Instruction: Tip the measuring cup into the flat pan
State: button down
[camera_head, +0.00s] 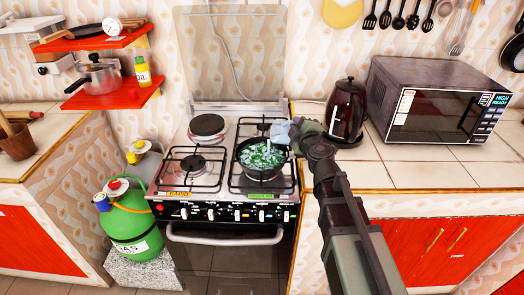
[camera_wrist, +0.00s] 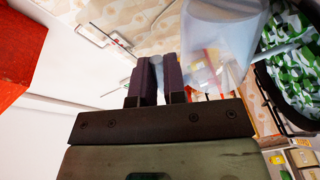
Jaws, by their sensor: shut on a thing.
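The flat pan (camera_head: 262,155) sits on the right front burner of the stove. Its inside is mottled green and white, and it also shows at the right of the wrist view (camera_wrist: 293,65). The measuring cup (camera_head: 281,131) is pale and translucent, over the pan's far right edge in the head view. In the wrist view the cup (camera_wrist: 222,38) is large, just beside the fingers and next to the pan. My gripper (camera_wrist: 153,80) is shut on a slim part of the cup, seemingly its handle. How far the cup is tipped and what it holds cannot be told.
A dark kettle (camera_head: 346,112) stands close behind my arm on the right counter, beside a microwave (camera_head: 436,103). The stove (camera_head: 222,187) has a raised glass lid behind it. A green gas bottle (camera_head: 130,223) stands left of the stove. Red shelves (camera_head: 112,96) hang at the left.

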aim_at(288, 122)
jog(key=shift+a, duration=0.15)
jog(key=shift+s+a+r+n+p, duration=0.15)
jog(key=shift+a+n, duration=0.2)
jog(key=shift+a, duration=0.1)
jog(key=shift+s+a+r+n+p, duration=0.15)
jog(key=shift+a+n, duration=0.15)
jog(key=shift+a, duration=0.2)
jog(key=shift+s+a+r+n+p, duration=0.1)
jog(key=shift+a+r+n+p, duration=0.05)
jog(key=shift+a+n, duration=0.25)
jog(key=shift+s+a+r+n, duration=0.15)
jog(key=shift+a+r+n, duration=0.1)
jog(key=shift+a+n, duration=0.3)
dwell(0.4)
